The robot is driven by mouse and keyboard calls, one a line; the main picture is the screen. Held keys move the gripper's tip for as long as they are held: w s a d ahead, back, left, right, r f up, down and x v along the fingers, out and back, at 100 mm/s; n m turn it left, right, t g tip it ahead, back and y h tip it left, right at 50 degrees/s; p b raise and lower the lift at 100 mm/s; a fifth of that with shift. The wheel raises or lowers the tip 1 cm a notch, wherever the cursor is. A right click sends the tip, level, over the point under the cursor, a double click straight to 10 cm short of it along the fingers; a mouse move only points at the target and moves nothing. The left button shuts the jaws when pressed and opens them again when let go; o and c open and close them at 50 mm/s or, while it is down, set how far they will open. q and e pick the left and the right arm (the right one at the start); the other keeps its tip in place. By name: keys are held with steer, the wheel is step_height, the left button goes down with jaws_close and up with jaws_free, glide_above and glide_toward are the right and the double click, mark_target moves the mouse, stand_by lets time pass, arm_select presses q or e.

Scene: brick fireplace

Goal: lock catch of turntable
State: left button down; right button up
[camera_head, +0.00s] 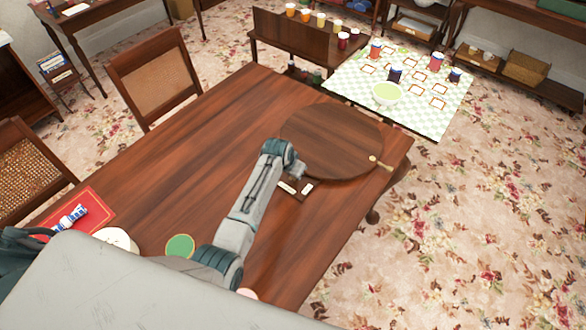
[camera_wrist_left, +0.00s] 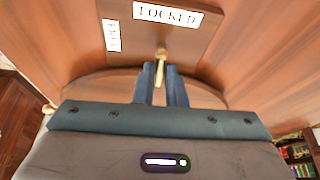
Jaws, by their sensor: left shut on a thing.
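The round wooden turntable (camera_head: 335,140) lies on the table. A wooden plate with two white labels (camera_head: 307,188) is at its near edge. In the left wrist view, one label reads LOCKED (camera_wrist_left: 167,14) and the other, to its left and turned sideways, seems to read FREE (camera_wrist_left: 111,35). The brass catch (camera_wrist_left: 162,52) points toward the LOCKED label. My left gripper (camera_wrist_left: 161,72) is shut on the catch, with blue-grey fingers either side of it. In the head view, my wrist hides the catch. My right gripper is not in view.
A brass knob (camera_head: 380,163) sticks out at the turntable's right edge. A green disc (camera_head: 180,246), a white round object (camera_head: 116,239) and a red mat with a tube (camera_head: 85,208) lie at the table's near left. A checked table (camera_head: 450,112) with cups and a bowl stands beyond.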

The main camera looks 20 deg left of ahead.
arm_select(q)
steer(key=shift+r+m, duration=0.1)
steer(key=shift+m, duration=0.5)
steer(key=shift+w, duration=0.1)
steer(key=c, duration=1.5)
jaws_free()
steer(key=b+v, duration=0.1)
steer(key=v, duration=0.4)
steer(key=b+v, duration=0.1)
steer(key=v, duration=0.4)
steer(key=shift+a+r, duration=0.25)
steer(key=shift+r, duration=0.05)
